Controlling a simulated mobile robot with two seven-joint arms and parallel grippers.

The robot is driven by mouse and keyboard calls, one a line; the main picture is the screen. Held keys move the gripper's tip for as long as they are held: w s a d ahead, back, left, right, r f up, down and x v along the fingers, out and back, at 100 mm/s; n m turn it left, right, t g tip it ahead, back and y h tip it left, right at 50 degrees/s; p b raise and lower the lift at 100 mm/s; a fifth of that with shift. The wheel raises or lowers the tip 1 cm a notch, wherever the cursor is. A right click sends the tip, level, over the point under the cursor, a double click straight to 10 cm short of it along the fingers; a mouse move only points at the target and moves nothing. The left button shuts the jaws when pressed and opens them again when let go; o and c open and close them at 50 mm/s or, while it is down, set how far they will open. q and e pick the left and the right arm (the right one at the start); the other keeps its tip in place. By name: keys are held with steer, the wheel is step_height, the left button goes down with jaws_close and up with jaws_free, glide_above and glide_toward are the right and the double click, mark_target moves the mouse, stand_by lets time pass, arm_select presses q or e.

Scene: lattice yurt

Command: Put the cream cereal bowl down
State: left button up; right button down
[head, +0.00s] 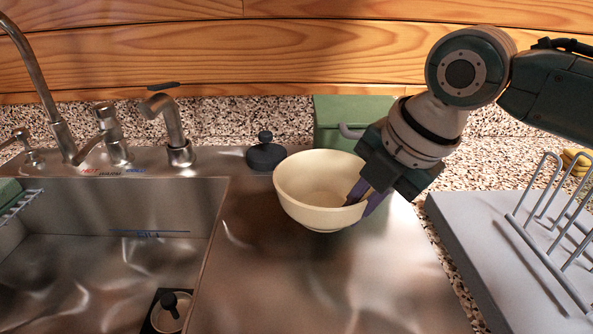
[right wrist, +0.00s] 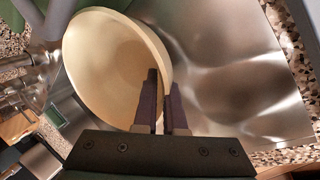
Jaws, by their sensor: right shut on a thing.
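The cream cereal bowl (head: 305,187) is upright over the metal drainboard (head: 290,285) to the right of the sink. It also shows in the right wrist view (right wrist: 105,60). My right gripper (head: 358,196) is shut on the bowl's right rim, with one finger inside and one outside. In the right wrist view the fingers (right wrist: 163,112) pinch the bowl's wall. I cannot tell for sure whether the bowl's base touches the metal. My left gripper is not in view.
A dark stopper (head: 266,156) and a green box (head: 345,118) stand behind the bowl. The sink basin (head: 100,265) is at the left, with faucets (head: 172,125) behind it. A grey board with a wire rack (head: 545,230) is at the right. The front of the drainboard is clear.

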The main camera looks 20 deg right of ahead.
step_height(320, 180, down, 3)
steer(key=shift+f, duration=0.1)
steer(key=shift+f, duration=0.2)
steer(key=c, duration=1)
jaws_free()
steer(key=shift+r, duration=0.1)
